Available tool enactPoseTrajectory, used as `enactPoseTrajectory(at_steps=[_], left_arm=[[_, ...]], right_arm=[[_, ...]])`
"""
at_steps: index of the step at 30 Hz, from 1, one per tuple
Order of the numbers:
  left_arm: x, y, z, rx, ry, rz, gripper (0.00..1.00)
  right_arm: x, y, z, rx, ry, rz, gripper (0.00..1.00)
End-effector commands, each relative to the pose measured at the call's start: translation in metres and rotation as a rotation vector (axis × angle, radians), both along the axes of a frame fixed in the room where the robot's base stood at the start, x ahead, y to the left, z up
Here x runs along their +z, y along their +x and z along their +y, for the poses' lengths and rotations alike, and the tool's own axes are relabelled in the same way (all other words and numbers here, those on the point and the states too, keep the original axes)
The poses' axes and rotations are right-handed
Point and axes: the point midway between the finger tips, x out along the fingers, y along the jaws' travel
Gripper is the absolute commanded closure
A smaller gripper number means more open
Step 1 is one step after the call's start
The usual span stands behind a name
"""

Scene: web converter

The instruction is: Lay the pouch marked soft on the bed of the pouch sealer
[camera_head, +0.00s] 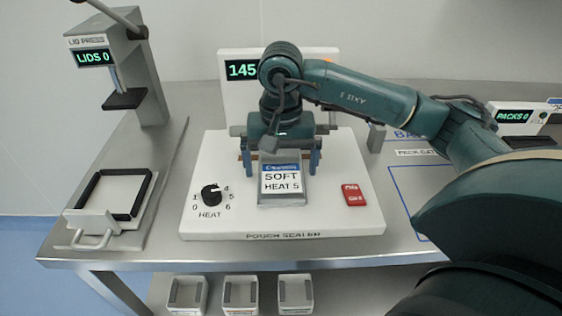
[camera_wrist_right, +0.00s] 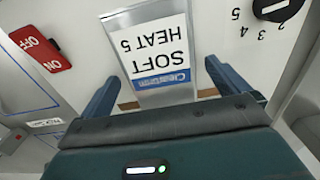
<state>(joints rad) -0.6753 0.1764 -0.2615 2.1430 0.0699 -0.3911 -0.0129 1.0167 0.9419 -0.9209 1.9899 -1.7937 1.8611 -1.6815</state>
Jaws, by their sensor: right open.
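The pouch marked SOFT HEAT 5 (camera_head: 282,186) lies flat on the bed of the white pouch sealer (camera_head: 222,218). It also shows upside down in the right wrist view (camera_wrist_right: 160,50). My right gripper (camera_head: 281,172) is over the pouch's far end, its blue fingers apart, one on each side of the pouch. In the right wrist view the fingers (camera_wrist_right: 160,95) stand clear of the pouch's edges. My left gripper is not in view. The gripper hides the far part of the bed.
The sealer has a heat knob (camera_head: 211,194), a red switch (camera_head: 354,194) and a display (camera_head: 242,70). A lid press (camera_head: 140,80) stands at the left with a framed plate (camera_head: 112,195). White trays (camera_head: 240,292) sit on the shelf below. My right arm crosses the right side.

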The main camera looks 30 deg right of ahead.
Motion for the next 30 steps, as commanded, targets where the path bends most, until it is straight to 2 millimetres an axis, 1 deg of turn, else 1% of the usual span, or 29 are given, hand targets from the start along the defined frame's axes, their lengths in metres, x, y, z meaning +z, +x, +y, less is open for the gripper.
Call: enactPoseTrajectory(at_steps=[4,7,11,14,15,18,21,25,30], left_arm=[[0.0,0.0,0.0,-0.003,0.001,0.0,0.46],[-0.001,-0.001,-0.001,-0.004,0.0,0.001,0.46],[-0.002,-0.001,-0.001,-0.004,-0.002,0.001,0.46],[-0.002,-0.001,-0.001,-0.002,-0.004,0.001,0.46],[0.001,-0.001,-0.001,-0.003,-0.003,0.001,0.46],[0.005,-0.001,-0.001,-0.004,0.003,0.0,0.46],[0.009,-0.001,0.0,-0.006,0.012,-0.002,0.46],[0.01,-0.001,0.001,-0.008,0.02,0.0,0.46],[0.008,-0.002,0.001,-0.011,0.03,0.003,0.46]], right_arm=[[0.002,0.0,0.0,0.0,0.0,0.0,0.0],[0.011,0.001,0.0,0.0,0.002,-0.002,0.0],[0.035,0.001,0.001,0.0,0.001,-0.006,0.0],[0.059,0.001,0.001,0.001,0.002,-0.007,0.0],[0.071,0.001,0.0,0.0,0.0,-0.007,0.0],[0.094,0.001,0.0,-0.001,-0.001,-0.005,0.0],[0.11,0.001,0.0,-0.001,-0.001,-0.005,0.0],[0.124,0.0,0.0,0.0,-0.001,-0.003,0.0],[0.131,0.0,0.0,-0.001,0.0,0.0,0.0]])
